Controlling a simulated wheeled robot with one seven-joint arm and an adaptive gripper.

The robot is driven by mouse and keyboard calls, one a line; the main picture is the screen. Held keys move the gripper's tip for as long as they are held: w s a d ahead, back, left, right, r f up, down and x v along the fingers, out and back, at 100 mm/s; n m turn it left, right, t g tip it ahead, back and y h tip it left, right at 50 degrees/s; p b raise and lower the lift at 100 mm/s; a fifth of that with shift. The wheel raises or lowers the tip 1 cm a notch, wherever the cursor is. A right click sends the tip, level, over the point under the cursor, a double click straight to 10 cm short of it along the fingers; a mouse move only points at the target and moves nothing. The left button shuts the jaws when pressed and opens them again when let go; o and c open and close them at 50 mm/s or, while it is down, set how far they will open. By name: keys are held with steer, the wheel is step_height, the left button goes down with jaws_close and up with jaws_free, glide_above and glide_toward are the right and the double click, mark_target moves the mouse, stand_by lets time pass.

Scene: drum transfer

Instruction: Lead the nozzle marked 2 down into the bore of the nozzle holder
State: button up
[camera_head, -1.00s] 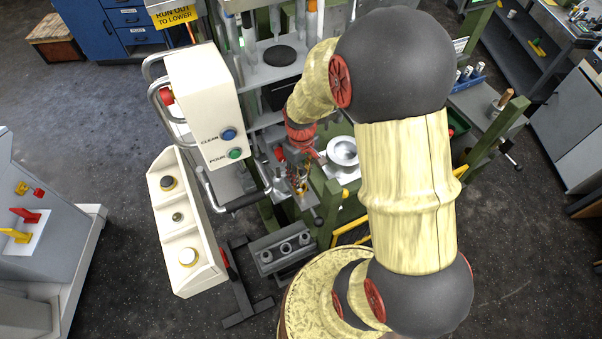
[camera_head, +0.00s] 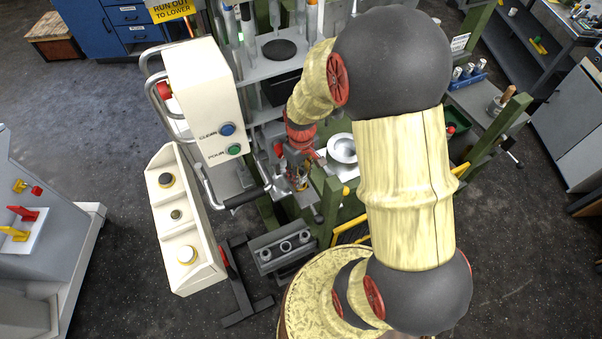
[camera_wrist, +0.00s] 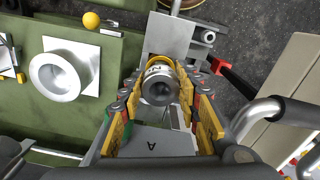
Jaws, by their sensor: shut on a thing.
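My gripper (camera_wrist: 160,92) has its yellow-padded fingers on both sides of a round metal nozzle (camera_wrist: 157,88), seen end-on in the wrist view. Its mark cannot be read. A yellow ring (camera_wrist: 163,62) shows just behind the nozzle. A grey bracket (camera_wrist: 180,36) lies beyond it; I cannot tell whether this is the nozzle holder. The bore is hidden, and I cannot tell whether the nozzle is in it or above it. In the head view my gripper (camera_head: 299,181) is small and partly hidden among the machine parts.
A pale flanged ring (camera_wrist: 60,76) sits on the green frame, left of the gripper, near a yellow ball knob (camera_wrist: 91,20). A red-handled clamp (camera_wrist: 228,76) and a black-gripped handle (camera_wrist: 292,112) are at right. A grey block with holes (camera_head: 284,247) stands in front.

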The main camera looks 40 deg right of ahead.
steer(key=shift+f+b, duration=0.7)
steer(key=shift+f, duration=0.35)
steer(key=o, duration=1.4)
steer(key=shift+r, duration=0.1)
step_height(320, 180, up, 12)
steer(key=shift+f, duration=0.1)
steer(key=s+a+m+t+b, duration=0.1)
steer(key=s+a+t+b, duration=0.4)
steer(key=s+a+b, duration=0.6)
steer(key=a+b, duration=0.1)
steer(key=b, duration=0.6)
steer(key=shift+s+f+t, duration=0.2)
steer(key=shift+s+t, duration=0.1)
